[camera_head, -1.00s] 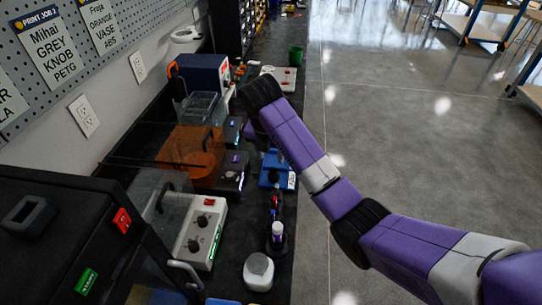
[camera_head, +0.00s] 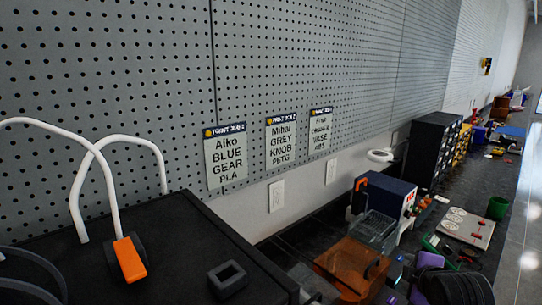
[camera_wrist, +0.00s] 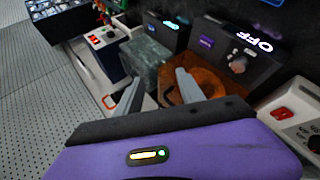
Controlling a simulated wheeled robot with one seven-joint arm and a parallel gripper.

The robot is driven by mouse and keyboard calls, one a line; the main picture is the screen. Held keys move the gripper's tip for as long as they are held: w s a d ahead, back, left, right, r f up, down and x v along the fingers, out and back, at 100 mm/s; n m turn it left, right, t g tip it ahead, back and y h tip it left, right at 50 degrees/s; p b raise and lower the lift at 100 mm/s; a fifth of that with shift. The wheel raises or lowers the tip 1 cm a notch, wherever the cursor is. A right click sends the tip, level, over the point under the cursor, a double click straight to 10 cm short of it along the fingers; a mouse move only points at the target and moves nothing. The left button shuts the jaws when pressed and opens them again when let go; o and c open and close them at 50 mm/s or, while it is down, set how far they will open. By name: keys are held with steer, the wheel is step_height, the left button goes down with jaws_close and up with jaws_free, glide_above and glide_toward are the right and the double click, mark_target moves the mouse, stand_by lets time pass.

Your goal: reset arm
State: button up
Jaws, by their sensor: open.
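My gripper (camera_wrist: 158,90) shows in the wrist view with its two grey fingers spread apart and nothing between them. The fingers point over the bench, in front of a clear grey box (camera_wrist: 146,62) and an orange translucent enclosure (camera_wrist: 205,82). I cannot tell whether the fingertips touch either one. In the head view only part of my purple and black arm (camera_head: 455,288) shows at the bottom right edge; the fingers are hidden there.
A black printer (camera_head: 165,262) fills the near left, with white tubes above it. The orange enclosure (camera_head: 350,262), a blue box (camera_head: 388,192), a white panel (camera_head: 466,228) and a green cup (camera_head: 497,207) crowd the bench. A pegboard wall (camera_head: 310,60) stands behind. Open floor (camera_head: 525,245) lies right.

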steer(key=s+a+m+t, duration=0.6)
steer(key=s+a+m, duration=0.55)
steer(key=s, duration=0.35)
steer(key=s+a+y, duration=0.1)
steer(key=s+a, duration=0.2)
steer(key=s, duration=1.4)
steer(key=s+a+f+m+g+y, duration=0.1)
steer(key=s+a, duration=0.2)
steer(key=s, duration=1.4)
steer(key=shift+a+f+g+y, duration=0.15)
steer(key=shift+a+g+y, duration=0.15)
steer(key=shift+a+y, duration=0.1)
